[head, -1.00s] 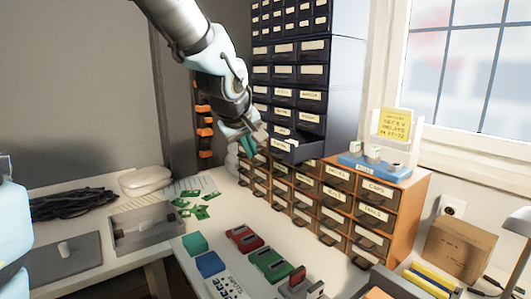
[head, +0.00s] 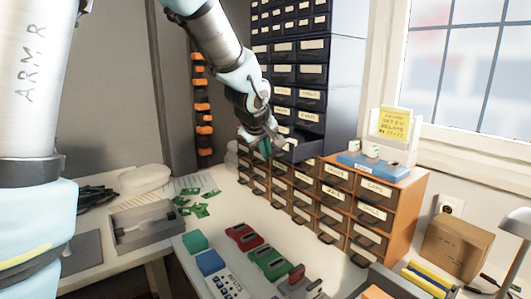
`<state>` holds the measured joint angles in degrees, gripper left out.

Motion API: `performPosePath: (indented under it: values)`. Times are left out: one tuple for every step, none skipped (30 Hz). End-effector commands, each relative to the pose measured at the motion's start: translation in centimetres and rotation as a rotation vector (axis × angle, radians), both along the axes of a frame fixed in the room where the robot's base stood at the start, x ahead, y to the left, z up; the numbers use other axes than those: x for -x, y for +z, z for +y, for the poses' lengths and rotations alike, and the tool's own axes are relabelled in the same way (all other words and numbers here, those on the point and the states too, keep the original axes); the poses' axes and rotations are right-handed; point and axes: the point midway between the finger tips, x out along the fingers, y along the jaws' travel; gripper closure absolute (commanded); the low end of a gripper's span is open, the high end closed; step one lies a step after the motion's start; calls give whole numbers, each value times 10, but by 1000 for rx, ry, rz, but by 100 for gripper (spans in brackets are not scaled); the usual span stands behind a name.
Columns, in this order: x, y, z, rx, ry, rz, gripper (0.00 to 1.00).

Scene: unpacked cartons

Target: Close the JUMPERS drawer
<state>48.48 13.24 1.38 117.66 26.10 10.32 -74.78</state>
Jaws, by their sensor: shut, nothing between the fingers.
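A dark blue drawer (head: 308,148) stands pulled out from the bottom part of the tall dark blue drawer cabinet (head: 343,100). Its label is partly covered and too small for me to read, so I cannot confirm that it says JUMPERS. My gripper (head: 277,146) is shut and empty, at the front face of this open drawer. It overlaps the drawer's front in the head view; I cannot tell whether it touches. The fingers hide part of the drawer front.
An orange-brown drawer unit (head: 414,214) stands below and in front, with a blue tray (head: 372,168) and a yellow note (head: 396,122) on top. Green and red parts, a multimeter (head: 229,285) and a grey open box (head: 141,227) lie on the bench. A window is at right.

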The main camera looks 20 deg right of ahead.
Motion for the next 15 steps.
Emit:
performPosePath:
  values:
    - [-1, -2, -5, 1, -1, -2, 100]
    - [-2, -4, -9, 1, -2, -1, 100]
    - [-3, -5, -16, 1, -1, -2, 100]
    - [-5, -6, -22, 1, -2, -2, 100]
    - [-6, -7, -29, 2, -2, -2, 100]
    - [-7, -7, -40, 2, -3, -2, 100]
    - [-9, -7, -47, 2, -3, -2, 100]
    - [-10, -7, -55, 2, -4, -1, 100]
    - [-12, -6, -65, 2, -4, -2, 100]
    - [-14, -6, -72, 1, -4, -1, 100]
    - [-15, -5, -79, 2, -5, -1, 100]
    - [-17, -4, -87, 1, -3, 0, 100]
    - [-18, -4, -93, 1, -3, 0, 100]
    - [-19, -3, -98, 1, -3, 0, 100]
    - [-20, -2, -104, 1, -3, 0, 100]
